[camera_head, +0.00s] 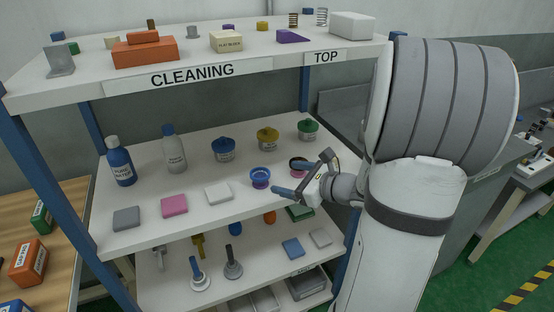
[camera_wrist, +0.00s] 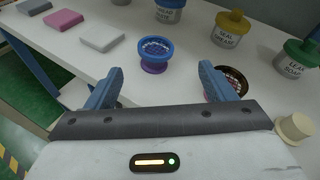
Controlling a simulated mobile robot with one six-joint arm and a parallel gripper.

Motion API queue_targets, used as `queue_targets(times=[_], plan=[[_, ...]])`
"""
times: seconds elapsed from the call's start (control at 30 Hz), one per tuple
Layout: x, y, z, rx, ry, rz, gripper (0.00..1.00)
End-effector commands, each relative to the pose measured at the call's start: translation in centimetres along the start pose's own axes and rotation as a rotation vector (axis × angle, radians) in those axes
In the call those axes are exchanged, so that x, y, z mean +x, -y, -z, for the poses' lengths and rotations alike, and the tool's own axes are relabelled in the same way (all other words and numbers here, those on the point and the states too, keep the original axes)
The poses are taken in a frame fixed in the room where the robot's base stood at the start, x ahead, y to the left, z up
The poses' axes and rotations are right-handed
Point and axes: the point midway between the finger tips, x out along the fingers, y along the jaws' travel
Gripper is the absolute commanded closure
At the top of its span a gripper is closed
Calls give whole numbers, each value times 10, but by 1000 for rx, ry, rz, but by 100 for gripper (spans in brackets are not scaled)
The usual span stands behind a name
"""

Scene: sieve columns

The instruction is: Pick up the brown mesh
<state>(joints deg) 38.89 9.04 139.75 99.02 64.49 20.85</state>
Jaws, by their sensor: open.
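The brown mesh (camera_wrist: 236,80) is a small round sieve with a dark rim. In the wrist view it sits on the shelf behind my right-hand finger, which hides part of it. In the head view the brown mesh (camera_head: 299,162) stands just beyond my gripper (camera_head: 284,181), partly covered by it. My gripper (camera_wrist: 158,76) is open and empty, its two blue fingers spread wide. The brown mesh lies beside the right-hand finger, not between the fingers; I cannot tell whether they touch.
A blue and purple sieve (camera_wrist: 155,54) stands ahead, between the finger lines. Lidded pots, such as the yellow-lidded one (camera_wrist: 232,28) and green-lidded one (camera_wrist: 296,53), stand behind. White (camera_head: 218,193), pink (camera_head: 174,205) and grey (camera_head: 126,218) blocks lie left. The upper shelf (camera_head: 90,89) overhangs.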

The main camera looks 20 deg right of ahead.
Motion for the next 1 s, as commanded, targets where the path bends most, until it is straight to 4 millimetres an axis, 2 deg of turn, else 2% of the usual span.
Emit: queue_targets(times=[0.03, 0.1, 0.23, 0.37, 0.83, 1.0], plan=[[-3, 19, 18, 81, 16, 79, 23], [-9, 40, 30, 162, 38, 165, 23], [-18, 63, 45, 250, 63, 262, 23], [-14, 72, 48, 275, 71, 290, 23], [44, 92, 38, 273, 70, 289, 23], [52, 96, 37, 272, 70, 292, 23]])
